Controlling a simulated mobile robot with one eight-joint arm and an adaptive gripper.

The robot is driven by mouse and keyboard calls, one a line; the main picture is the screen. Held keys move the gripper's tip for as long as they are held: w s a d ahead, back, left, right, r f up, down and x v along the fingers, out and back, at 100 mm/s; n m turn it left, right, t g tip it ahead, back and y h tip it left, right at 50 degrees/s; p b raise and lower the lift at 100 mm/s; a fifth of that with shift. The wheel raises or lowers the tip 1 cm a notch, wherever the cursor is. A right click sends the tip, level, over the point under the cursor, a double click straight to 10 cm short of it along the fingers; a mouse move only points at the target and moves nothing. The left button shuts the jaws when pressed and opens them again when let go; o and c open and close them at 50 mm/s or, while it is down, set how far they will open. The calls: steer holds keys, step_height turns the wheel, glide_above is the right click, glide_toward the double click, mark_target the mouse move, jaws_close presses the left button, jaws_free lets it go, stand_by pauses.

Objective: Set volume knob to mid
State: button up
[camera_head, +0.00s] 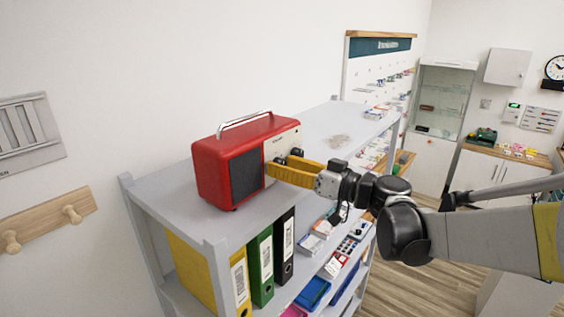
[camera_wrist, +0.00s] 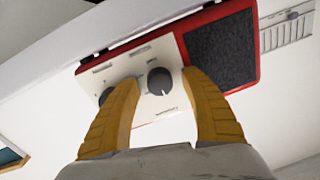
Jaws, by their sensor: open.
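A red radio (camera_head: 245,160) with a dark speaker grille stands on the grey shelf's top. Its cream front panel (camera_wrist: 150,62) carries two dark round knobs. One knob (camera_wrist: 160,80) lies between my fingertips in the wrist view, with a white mark on its face. The other knob (camera_wrist: 105,96) is partly hidden behind my left finger. The labels are too small to read, so I cannot tell which is the volume knob. My gripper (camera_head: 280,163) is open, its yellow fingers either side of the first knob. I cannot tell whether they touch it.
The grey shelf (camera_head: 164,200) holds binders, including a green binder (camera_head: 261,268), and small boxes below. Its top is mostly clear behind the radio. A wooden peg rail (camera_head: 45,218) is on the left wall. A glass cabinet (camera_head: 443,98) stands at the back.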

steer(key=shift+w+a, duration=0.1)
jaws_close()
